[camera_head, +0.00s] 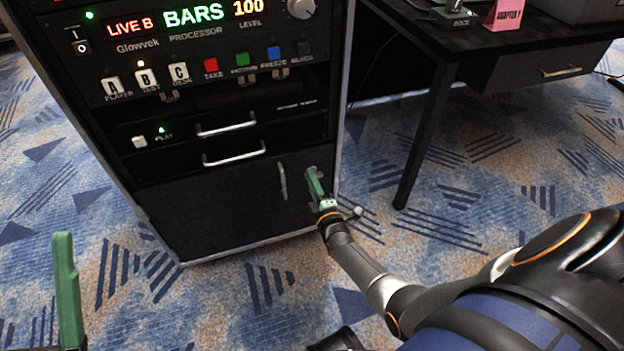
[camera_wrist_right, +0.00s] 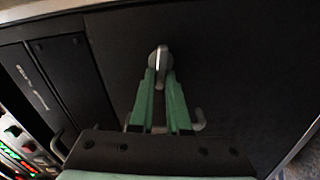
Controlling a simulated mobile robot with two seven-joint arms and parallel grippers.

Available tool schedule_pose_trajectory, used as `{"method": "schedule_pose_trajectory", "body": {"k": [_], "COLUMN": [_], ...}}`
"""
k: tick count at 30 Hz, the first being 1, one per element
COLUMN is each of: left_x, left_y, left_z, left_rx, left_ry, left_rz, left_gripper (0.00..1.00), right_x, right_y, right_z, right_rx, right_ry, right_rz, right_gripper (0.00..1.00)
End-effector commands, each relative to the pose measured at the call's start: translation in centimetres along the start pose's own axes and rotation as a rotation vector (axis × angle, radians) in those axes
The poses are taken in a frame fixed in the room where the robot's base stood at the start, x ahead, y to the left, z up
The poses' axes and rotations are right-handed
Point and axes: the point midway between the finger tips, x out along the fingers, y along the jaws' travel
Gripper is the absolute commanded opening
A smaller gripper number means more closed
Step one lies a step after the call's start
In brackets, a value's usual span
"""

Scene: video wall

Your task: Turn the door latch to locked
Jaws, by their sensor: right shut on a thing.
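The door latch (camera_wrist_right: 160,61) is a small grey knob with a bright ridge on the black door, upright in the right wrist view. My right gripper (camera_wrist_right: 160,80) has its green fingertips closed on it from both sides. In the head view my right gripper (camera_head: 314,178) is at the right edge of the black lower door (camera_head: 225,205) and hides the latch. My left gripper (camera_head: 66,290) shows only one green finger at the lower left, away from the cabinet, so its opening is unclear.
The door's upright silver handle (camera_head: 282,181) is just left of my right gripper. Above are two drawer handles (camera_head: 234,153) and a lit button panel (camera_head: 200,75). A black desk (camera_head: 480,42) stands at the right. Patterned carpet (camera_head: 460,190) lies open between.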

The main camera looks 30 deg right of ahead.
Motion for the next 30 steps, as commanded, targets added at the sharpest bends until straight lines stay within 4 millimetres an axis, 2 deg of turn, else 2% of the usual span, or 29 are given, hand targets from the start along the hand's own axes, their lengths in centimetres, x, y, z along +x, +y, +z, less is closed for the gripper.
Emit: {"method": "schedule_pose_trajectory", "body": {"k": [12,28,29,30], "left_x": [-0.16,-0.23,-0.23,-0.23], "left_y": [0.03,0.23,0.24,0.24], "left_z": [0.21,0.26,0.26,0.26], "left_rx": [-0.004,-0.004,-0.004,-0.004], "left_ry": [-0.002,-0.004,-0.004,-0.004], "left_rz": [-0.003,0.009,0.009,0.010], "left_gripper": [0.95,0.95,0.95,0.95], "right_x": [-0.01,-0.01,-0.01,-0.01], "right_y": [-0.30,-0.30,-0.30,-0.30], "right_z": [-0.01,0.03,0.03,0.03], "right_rx": [-0.182,-0.205,-0.205,-0.205], "right_ry": [0.000,0.000,0.000,0.000], "right_rz": [-0.001,-0.001,-0.001,-0.001], "right_gripper": [0.00,0.00,0.16,0.20]}}
